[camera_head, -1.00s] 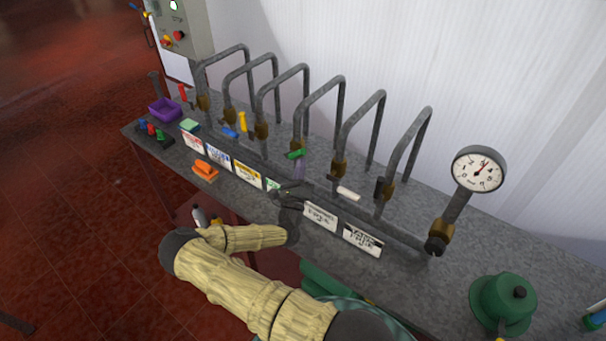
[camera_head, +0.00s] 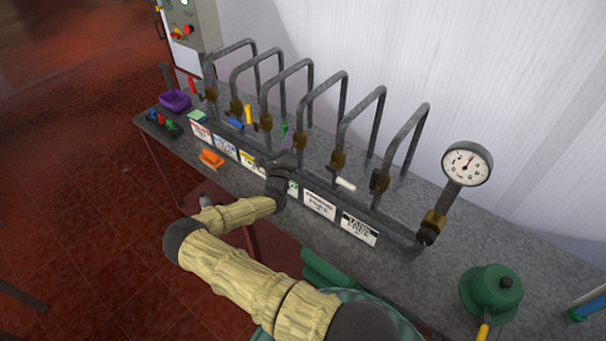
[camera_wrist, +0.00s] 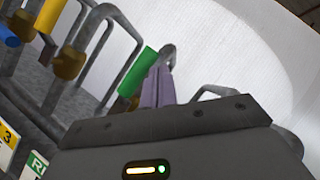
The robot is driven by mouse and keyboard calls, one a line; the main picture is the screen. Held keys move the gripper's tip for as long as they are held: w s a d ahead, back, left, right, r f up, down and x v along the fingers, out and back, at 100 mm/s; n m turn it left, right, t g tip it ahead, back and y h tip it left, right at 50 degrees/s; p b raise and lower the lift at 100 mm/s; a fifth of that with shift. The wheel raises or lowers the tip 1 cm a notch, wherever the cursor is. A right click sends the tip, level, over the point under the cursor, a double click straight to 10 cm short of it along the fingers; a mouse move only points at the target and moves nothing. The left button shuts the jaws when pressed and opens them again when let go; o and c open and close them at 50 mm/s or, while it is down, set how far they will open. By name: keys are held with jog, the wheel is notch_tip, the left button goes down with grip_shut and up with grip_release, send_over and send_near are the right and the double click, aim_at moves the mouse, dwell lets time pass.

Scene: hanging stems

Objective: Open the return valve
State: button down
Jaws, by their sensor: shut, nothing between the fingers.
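The green handle (camera_head: 284,131) of the return valve stands steeply upright on the fourth pipe loop from the left. In the wrist view the green handle (camera_wrist: 136,73) slants much like the yellow one. A green-edged label starting "RE" (camera_wrist: 38,165) shows below it, partly cut off. My gripper (camera_head: 288,143) is at this valve, its fingers shut and empty. In the wrist view its purple-grey fingers (camera_wrist: 160,85) are just right of the green handle; I cannot tell whether they touch it. The valve body is partly hidden behind my gripper.
Neighbouring valves have a yellow handle (camera_head: 249,115), a blue handle (camera_head: 236,123) and a white handle (camera_head: 345,184). A pressure gauge (camera_head: 466,163) stands right. An orange object (camera_head: 211,158) lies on the bench front; a green dome-shaped object (camera_head: 491,291) sits at the right.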

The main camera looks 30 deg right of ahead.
jog(key=shift+w+a+r, duration=0.15)
jog(key=shift+w, duration=0.1)
jog(key=shift+s+r, duration=0.1)
dwell(0.4)
jog(key=s+a+b, duration=0.2)
jog(key=s+a, duration=0.2)
jog(key=s, duration=0.6)
jog(key=s+a+b, duration=0.2)
jog(key=s+a, duration=0.3)
jog(key=s, duration=0.6)
jog(key=shift+f, duration=0.2)
jog(key=shift+w, duration=0.1)
jog(key=shift+s, duration=0.2)
